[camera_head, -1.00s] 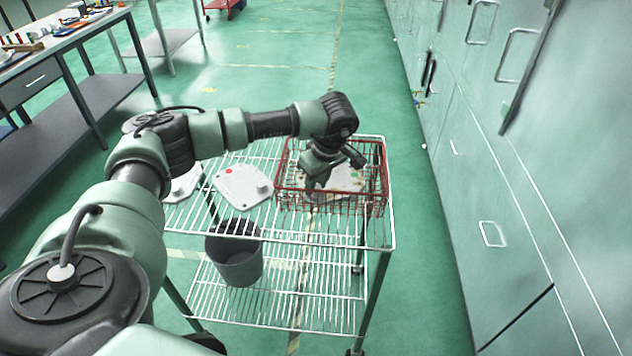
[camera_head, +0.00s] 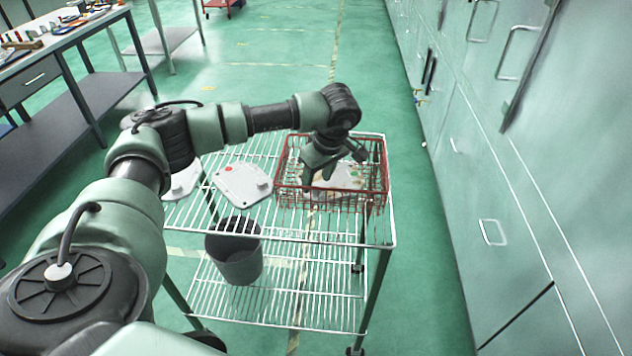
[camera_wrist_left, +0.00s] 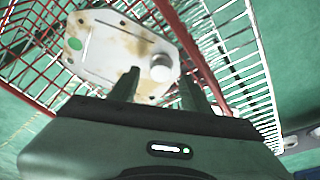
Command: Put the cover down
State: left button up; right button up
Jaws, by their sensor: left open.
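A pale cover (camera_head: 345,177) with brownish stains lies in the red wire basket (camera_head: 384,184). In the left wrist view the cover (camera_wrist_left: 112,45) shows a green dot and a round boss, and the basket's red wires (camera_wrist_left: 192,62) run beside it. My left gripper (camera_head: 319,181) is over the basket, pointing down. In the wrist view its two fingers (camera_wrist_left: 158,92) are apart, near the boss end of the cover, with nothing clamped between them. The arm and gripper hide part of the cover in the head view. My right gripper is not in view.
The basket stands on the right part of a white wire cart (camera_head: 300,229). A cover with a red dot (camera_head: 240,186) and another light part (camera_head: 184,183) lie left of it. A grey bin (camera_head: 238,265) stands on the lower shelf. Cabinets (camera_head: 540,190) line the right side.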

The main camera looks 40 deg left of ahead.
pick_arm(q)
jog(key=b+v, duration=0.1)
jog(key=v, duration=0.9)
jog(key=shift+r+b, duration=0.25)
jog(key=shift+b, duration=0.05)
jog(key=shift+s+d, duration=0.1)
